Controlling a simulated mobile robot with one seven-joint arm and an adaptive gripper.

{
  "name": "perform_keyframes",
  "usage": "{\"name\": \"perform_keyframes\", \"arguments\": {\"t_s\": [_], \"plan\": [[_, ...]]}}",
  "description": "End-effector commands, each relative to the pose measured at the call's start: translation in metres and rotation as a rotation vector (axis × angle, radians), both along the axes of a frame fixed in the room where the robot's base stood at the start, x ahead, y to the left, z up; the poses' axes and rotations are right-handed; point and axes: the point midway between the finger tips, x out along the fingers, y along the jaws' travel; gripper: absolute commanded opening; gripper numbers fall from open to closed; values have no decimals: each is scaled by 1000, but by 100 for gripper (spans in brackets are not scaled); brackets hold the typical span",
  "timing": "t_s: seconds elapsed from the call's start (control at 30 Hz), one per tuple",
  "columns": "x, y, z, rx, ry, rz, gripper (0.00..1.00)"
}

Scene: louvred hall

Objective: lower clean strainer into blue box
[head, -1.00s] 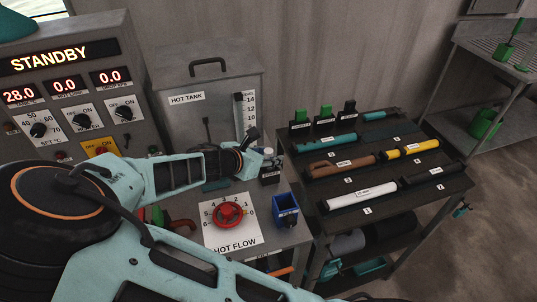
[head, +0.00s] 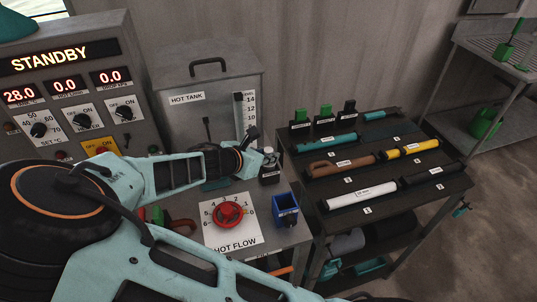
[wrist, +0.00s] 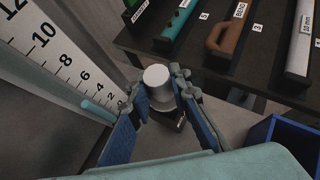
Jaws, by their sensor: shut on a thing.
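My gripper (wrist: 158,98) is shut on the strainer (wrist: 157,76), a small pale grey cylinder with a round flat top, which sits between the two fingertips. In the head view my gripper (head: 258,148) is beside the hot tank, and the pale top of the strainer (head: 268,151) shows at its tip. A dark labelled block (head: 270,171) is just below the strainer; I cannot tell whether they touch. The blue box (head: 286,207) is open-topped and stands on the bench's right edge, to the right and nearer. Its rim also shows in the wrist view (wrist: 270,135).
The hot tank (head: 207,105) with its level scale (head: 245,115) stands close behind my gripper. A red valve knob (head: 229,214) is left of the blue box. A dark rack (head: 385,165) of labelled tubes stands to the right. Bare bench lies between block and box.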

Motion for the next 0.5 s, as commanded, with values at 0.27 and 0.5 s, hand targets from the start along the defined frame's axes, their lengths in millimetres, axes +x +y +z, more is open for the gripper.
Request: {"name": "perform_keyframes", "arguments": {"t_s": [0.27,0.5], "plan": [[0,0,7,0,0,0,0],[0,0,36,0,0,-1,0]]}}
